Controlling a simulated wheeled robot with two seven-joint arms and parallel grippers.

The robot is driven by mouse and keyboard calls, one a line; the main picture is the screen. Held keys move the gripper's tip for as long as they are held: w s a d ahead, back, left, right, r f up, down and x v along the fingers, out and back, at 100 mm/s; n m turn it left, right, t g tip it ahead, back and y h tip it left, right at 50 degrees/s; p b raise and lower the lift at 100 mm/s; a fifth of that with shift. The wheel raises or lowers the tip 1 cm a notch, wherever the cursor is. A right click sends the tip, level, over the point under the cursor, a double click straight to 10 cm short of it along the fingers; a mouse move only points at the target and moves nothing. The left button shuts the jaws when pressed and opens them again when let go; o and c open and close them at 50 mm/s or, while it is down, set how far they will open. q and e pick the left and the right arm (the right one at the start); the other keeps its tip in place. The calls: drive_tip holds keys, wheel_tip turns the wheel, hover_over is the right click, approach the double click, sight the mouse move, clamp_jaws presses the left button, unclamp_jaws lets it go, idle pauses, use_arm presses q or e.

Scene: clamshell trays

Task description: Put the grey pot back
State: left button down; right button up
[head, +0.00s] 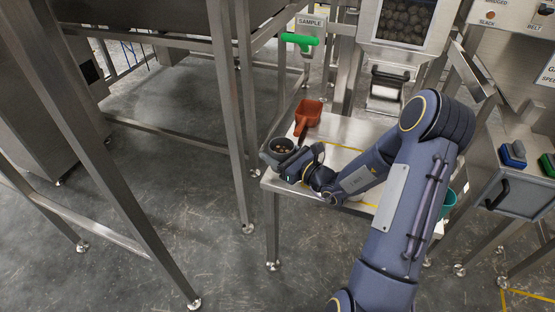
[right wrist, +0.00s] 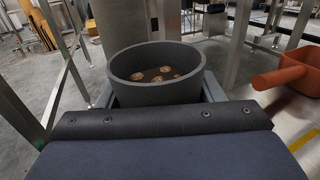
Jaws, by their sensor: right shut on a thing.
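The grey pot (head: 283,142) is a round, open pot with several brown pieces in its bottom. It also shows upright in the right wrist view (right wrist: 157,94). My right gripper (head: 281,154) is shut on the pot, with a finger along each side of it. The pot is at the left end of the small steel table (head: 338,130); whether it is above the top or just past the edge I cannot tell. The lower part of the pot is hidden by the gripper. My left gripper is not in view.
An orange scoop (head: 308,113) lies on the table just behind the pot. A green handle (head: 299,39) under a SAMPLE sign is further back. Steel legs (head: 232,110) stand left of the table. A teal container (head: 449,198) is partly hidden behind my right arm.

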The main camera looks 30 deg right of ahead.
wheel_tip(320, 180, down, 2)
drive_tip(key=shift+f, duration=0.2)
drive_tip(key=shift+f+b, duration=0.2)
drive_tip(key=shift+b, duration=0.15)
drive_tip(key=o, duration=1)
drive_tip(key=shift+c, duration=0.2)
drive_tip(key=shift+r, duration=0.25)
drive_tip(key=p+v, duration=0.1)
drive_tip(key=v, duration=0.6)
drive_tip(key=shift+s, duration=0.3)
